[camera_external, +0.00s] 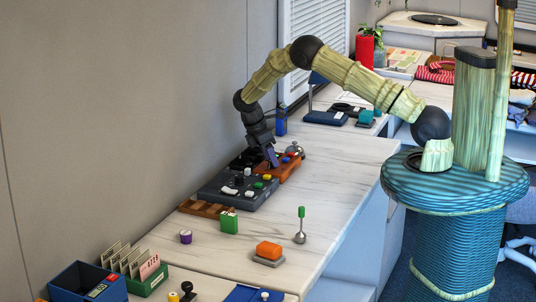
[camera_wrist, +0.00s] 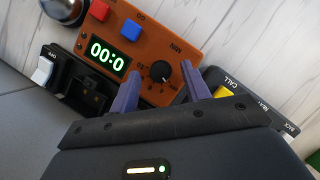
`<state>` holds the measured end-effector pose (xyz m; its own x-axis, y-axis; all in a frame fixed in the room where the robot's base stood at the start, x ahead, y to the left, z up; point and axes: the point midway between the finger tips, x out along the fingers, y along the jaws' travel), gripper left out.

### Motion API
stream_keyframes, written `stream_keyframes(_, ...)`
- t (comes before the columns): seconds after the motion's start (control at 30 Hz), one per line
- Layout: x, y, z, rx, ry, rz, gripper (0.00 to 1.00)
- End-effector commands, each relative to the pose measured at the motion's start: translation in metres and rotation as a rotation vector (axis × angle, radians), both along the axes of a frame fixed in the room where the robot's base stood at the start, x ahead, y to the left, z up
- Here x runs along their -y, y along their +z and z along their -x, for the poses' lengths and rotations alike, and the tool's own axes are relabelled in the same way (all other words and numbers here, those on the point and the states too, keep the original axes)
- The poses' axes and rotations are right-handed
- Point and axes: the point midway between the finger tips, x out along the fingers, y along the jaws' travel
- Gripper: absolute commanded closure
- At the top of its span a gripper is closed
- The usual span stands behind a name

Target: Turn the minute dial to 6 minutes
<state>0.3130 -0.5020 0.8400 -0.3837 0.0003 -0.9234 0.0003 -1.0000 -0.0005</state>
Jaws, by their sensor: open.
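The minute dial (camera_wrist: 160,72) is a black round knob with a light pointer mark, ringed by small markings on an orange timer box (camera_wrist: 185,32). In the external view my gripper (camera_external: 272,158) is low over the orange timer box (camera_external: 289,168), and the dial cannot be made out there.
A red button (camera_wrist: 99,10) and a blue button (camera_wrist: 131,31) sit on the timer. A dark panel with a yellow call button (camera_wrist: 222,92) lies close at right. A black device with a white switch (camera_wrist: 44,69) is at left. A bell (camera_external: 295,148) stands behind.

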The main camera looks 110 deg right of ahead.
Motion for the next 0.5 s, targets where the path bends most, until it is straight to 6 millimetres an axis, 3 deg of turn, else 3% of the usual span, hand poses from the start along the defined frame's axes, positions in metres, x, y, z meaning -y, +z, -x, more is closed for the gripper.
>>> stream_keyframes(0.37,0.0006,-0.0068,0.0041,0.001,-0.002,0.001,0.53)
stream_keyframes(0.5,0.0002,-0.0067,0.0030,0.001,-0.001,0.001,0.80)
